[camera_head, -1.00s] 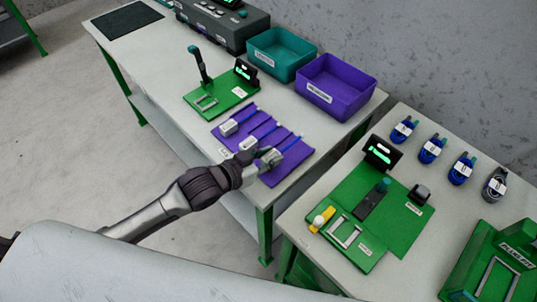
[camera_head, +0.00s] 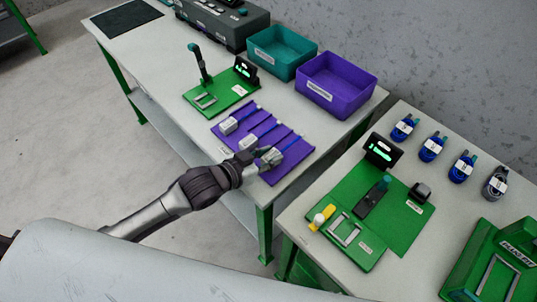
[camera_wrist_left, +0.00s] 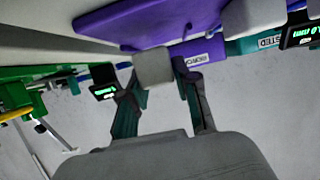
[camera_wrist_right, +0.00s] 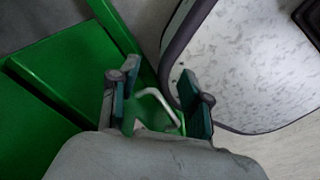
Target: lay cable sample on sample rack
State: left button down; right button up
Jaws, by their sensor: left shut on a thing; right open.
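The purple sample rack (camera_head: 283,171) lies on the left table. Two cable samples with grey connector blocks and blue cables lie on it: one at the far left (camera_head: 228,126) and one in the middle (camera_head: 247,142). My left gripper (camera_head: 262,158) is at the rack's near right end, shut on a third cable sample's grey block, which shows between the fingertips in the left wrist view (camera_wrist_left: 153,67). Its blue cable (camera_head: 291,143) runs over the rack. Whether it touches the rack is unclear. My right gripper (camera_wrist_right: 158,97) is open and empty in the right wrist view.
A green fixture (camera_head: 207,103) stands left of the rack. A teal bin (camera_head: 281,65) and a purple bin (camera_head: 350,95) stand behind it. The right table holds a green test board (camera_head: 405,230), several coiled cables (camera_head: 432,150) and a green box (camera_head: 505,255).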

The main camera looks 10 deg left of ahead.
pick_arm(q)
jog(key=shift+f+b, duration=0.45)
jog(key=shift+f, duration=0.7)
dwell(0.4)
jog(key=c, duration=0.8)
grip_release()
jog(key=shift+o, duration=0.2)
jog(key=shift+r, duration=0.15)
notch_tip(320, 180, up, 8)
jog(key=p, duration=0.8)
jog(key=shift+p, duration=0.35)
